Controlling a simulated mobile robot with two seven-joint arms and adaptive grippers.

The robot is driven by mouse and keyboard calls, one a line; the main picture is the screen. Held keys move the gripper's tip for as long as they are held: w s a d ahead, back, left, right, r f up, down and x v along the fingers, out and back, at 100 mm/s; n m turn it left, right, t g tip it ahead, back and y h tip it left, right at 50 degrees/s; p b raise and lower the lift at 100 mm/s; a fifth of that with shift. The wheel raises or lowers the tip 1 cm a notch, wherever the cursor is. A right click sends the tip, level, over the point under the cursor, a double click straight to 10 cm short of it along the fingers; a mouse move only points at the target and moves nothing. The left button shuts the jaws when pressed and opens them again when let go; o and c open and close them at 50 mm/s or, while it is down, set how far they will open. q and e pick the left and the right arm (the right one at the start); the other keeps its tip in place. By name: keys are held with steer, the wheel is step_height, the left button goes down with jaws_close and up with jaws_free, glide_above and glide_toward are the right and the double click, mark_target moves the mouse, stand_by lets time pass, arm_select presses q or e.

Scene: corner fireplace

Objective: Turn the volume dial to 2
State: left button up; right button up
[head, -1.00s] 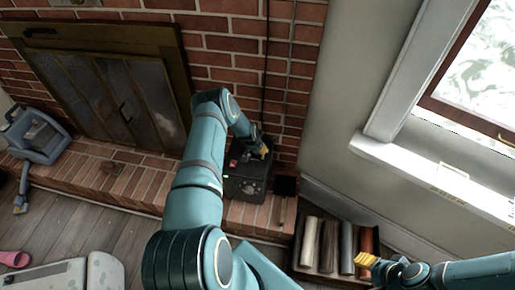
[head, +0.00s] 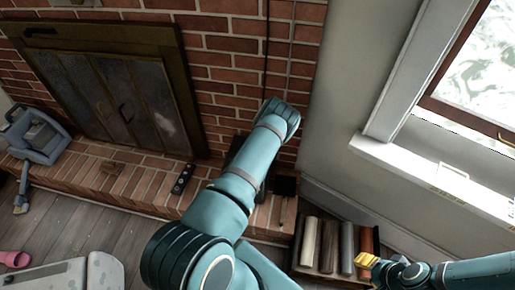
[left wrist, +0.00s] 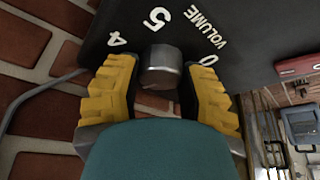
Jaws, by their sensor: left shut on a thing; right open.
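The volume dial (left wrist: 161,68) is a short grey metal knob on a black box (left wrist: 262,58). White marks 4, 5, 0 and the word VOLUME show around the dial in the left wrist view. My left gripper (left wrist: 160,90) has its yellow fingers on either side of the dial and is shut on it. In the head view my left arm hides the left gripper, the dial and most of the box. The dial's pointer and the 2 mark cannot be seen. My right gripper (head: 367,260) is open and empty, near the log tray at the lower right.
The box stands on the brick hearth (head: 130,182) against a brick wall (head: 225,60). A tray of logs (head: 330,246) stands right of it. A small dark object with round marks (head: 183,178) lies on the hearth. A grey-blue appliance (head: 38,137) stands at the far left.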

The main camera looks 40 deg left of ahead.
arm_select(q)
steer(key=n+g, duration=0.1)
steer(key=n, duration=0.3)
steer(key=shift+f+g+y, duration=0.1)
steer(key=shift+g+y, duration=0.2)
steer(key=shift+g, duration=0.1)
steer(key=shift+n+g, duration=0.5)
steer(key=shift+n, duration=1.3)
steer(key=shift+d, duration=0.1)
steer(key=o, duration=1.2)
steer(key=v, duration=1.2)
steer(key=shift+w, duration=0.1)
